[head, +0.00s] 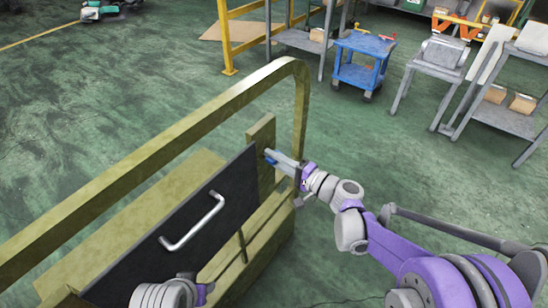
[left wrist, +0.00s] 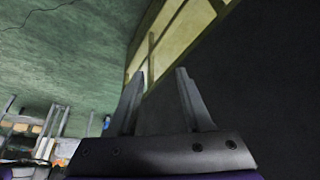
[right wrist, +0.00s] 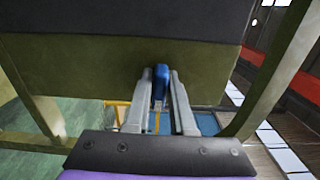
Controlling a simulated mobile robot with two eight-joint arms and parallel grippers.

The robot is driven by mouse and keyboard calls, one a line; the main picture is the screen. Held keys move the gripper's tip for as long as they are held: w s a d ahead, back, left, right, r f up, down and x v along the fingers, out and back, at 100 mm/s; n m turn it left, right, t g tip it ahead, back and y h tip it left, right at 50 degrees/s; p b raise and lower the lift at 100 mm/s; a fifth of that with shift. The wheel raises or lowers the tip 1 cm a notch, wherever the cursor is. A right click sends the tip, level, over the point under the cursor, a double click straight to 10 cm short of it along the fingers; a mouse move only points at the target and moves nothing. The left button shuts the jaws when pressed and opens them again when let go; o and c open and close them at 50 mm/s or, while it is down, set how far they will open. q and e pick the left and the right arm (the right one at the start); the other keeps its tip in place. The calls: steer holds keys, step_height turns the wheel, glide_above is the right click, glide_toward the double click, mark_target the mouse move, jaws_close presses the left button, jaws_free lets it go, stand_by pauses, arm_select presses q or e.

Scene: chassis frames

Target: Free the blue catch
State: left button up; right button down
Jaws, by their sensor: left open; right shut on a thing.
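The blue catch (head: 268,158) sits on the olive post at the far end of the black panel (head: 150,225). My right gripper (head: 277,159) is at the catch. In the right wrist view the blue catch (right wrist: 159,82) stands between the fingers of the right gripper (right wrist: 161,76), which are shut on it. My left gripper (left wrist: 160,74) is open and empty in the left wrist view, beside the dark panel face. In the head view only the left wrist shows at the bottom, low on the panel; its fingers are not clear there.
A white handle (head: 193,222) is fixed to the black panel. An olive rail (head: 150,150) arches over the panel and comes down beside my right gripper. A blue cart (head: 360,62) and grey tables (head: 435,62) stand farther back. The green floor between is clear.

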stand_by(0.3)
steer(key=c, duration=0.8)
jaws_free()
steer(key=shift+d, duration=0.1)
steer(key=v, duration=1)
steer(key=shift+s+d, duration=0.2)
steer(key=shift+s, duration=0.05)
